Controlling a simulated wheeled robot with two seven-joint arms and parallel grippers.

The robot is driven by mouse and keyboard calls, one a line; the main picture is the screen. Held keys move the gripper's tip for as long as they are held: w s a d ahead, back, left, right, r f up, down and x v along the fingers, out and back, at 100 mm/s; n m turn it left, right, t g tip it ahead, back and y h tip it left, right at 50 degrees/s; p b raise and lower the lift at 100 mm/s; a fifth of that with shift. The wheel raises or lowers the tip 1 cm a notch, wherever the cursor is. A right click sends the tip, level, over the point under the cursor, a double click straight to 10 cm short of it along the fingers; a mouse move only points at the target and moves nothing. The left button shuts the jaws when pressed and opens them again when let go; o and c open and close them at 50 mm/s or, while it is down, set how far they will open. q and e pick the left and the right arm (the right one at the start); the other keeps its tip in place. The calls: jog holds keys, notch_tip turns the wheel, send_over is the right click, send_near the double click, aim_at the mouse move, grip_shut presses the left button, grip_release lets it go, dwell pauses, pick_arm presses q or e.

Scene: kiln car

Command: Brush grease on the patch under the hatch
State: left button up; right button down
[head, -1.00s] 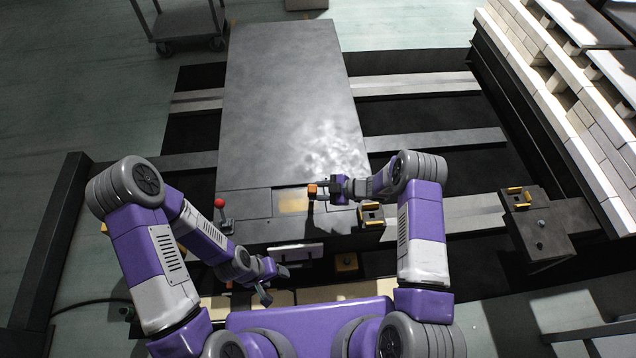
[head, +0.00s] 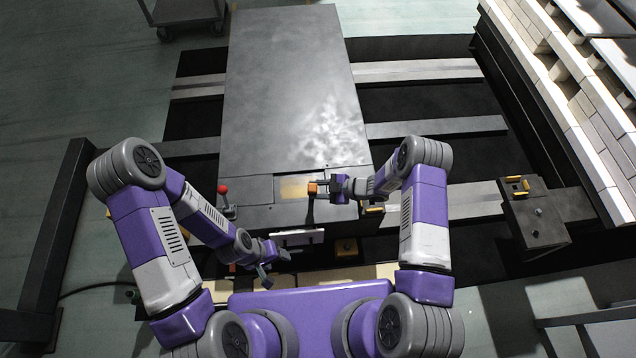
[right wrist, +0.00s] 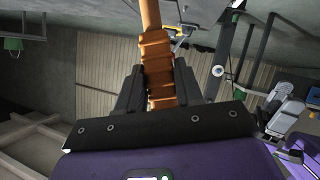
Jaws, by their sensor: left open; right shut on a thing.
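The tan patch (head: 294,189) lies in a recess at the near end of the long grey deck (head: 285,90). My right gripper (head: 322,187) is shut on the orange handle of the brush (head: 313,187), over the patch's right edge. In the right wrist view the orange handle (right wrist: 157,65) sits between the fingers; the bristles are out of sight there. I cannot tell whether the brush touches the patch. A pale plate (head: 300,237) stands at the deck's near face; I cannot tell if it is the hatch. My left gripper (head: 272,267) is open and empty, below the deck's near edge.
A lever with a red knob (head: 222,189) stands left of the patch. A dark block with yellow handles (head: 535,215) lies at the right. A pale brick stack (head: 570,110) borders the far right. A grey cart (head: 185,12) stands at the top left.

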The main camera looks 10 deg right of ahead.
jog(key=shift+w, duration=0.1)
jog(key=w+b, duration=0.3)
jog(key=shift+w+d+b, duration=0.3)
jog(key=shift+w+d, duration=0.05)
jog(key=shift+w, duration=0.05)
dwell(0.4)
